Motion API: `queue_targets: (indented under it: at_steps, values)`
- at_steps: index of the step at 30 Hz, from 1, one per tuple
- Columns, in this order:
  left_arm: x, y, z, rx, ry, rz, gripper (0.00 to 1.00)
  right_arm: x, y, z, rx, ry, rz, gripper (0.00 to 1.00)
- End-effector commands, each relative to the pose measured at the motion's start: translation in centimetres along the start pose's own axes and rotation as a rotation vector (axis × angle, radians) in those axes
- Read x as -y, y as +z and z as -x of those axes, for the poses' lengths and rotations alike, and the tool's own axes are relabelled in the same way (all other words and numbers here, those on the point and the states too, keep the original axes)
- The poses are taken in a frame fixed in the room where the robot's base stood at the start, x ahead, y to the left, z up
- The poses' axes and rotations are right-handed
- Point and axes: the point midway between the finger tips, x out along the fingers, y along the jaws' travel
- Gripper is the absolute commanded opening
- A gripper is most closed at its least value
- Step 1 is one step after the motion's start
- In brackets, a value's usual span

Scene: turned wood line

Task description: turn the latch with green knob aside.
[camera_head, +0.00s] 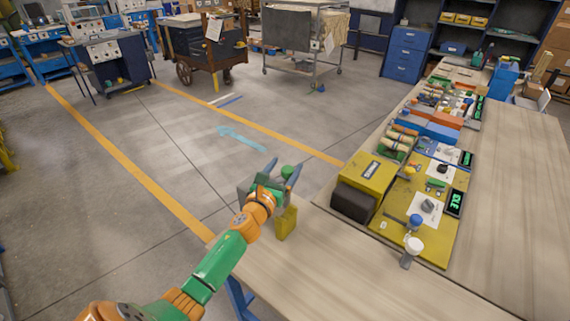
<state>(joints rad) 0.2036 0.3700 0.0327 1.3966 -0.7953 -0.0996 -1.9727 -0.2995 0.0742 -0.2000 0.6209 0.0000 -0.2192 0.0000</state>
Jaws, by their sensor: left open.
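A green knob (288,171) shows at the near left corner of the wooden table, beside a small yellow upright piece (286,223). The latch body under the knob is mostly hidden by my left gripper. My left gripper (282,175) is open, with its two grey fingers raised on either side of the knob in the picture. I cannot tell whether the fingers touch it. My right gripper is not in view.
A yellow box with a dark end (371,171) stands right of my gripper. Beside it is a yellow panel (437,249) with knobs and displays. A white-topped post (412,247) stands at the panel's near edge. The table's right side (515,190) is clear.

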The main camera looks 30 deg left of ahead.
Motion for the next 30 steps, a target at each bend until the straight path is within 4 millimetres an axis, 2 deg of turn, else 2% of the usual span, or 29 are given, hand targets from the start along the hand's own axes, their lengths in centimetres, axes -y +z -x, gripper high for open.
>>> queue_targets:
  at_steps: [3, 4, 9, 12, 30]
  values:
    - [-0.08, -0.63, 0.12, -0.014, 0.004, 0.010, 0.74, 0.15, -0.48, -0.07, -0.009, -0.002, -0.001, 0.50]
    - [-0.07, -0.68, 0.13, -0.015, 0.004, 0.011, 0.69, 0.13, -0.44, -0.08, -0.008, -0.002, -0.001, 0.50]
    - [-0.01, -0.63, 0.13, -0.013, 0.001, 0.010, 0.23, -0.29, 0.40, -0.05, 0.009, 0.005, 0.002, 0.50]
    - [0.02, -0.58, 0.12, -0.012, 0.001, 0.010, 0.00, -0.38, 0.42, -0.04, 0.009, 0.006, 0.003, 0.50]
    - [-0.01, -0.48, 0.11, -0.011, 0.001, 0.008, 0.00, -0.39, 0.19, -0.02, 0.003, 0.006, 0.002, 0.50]
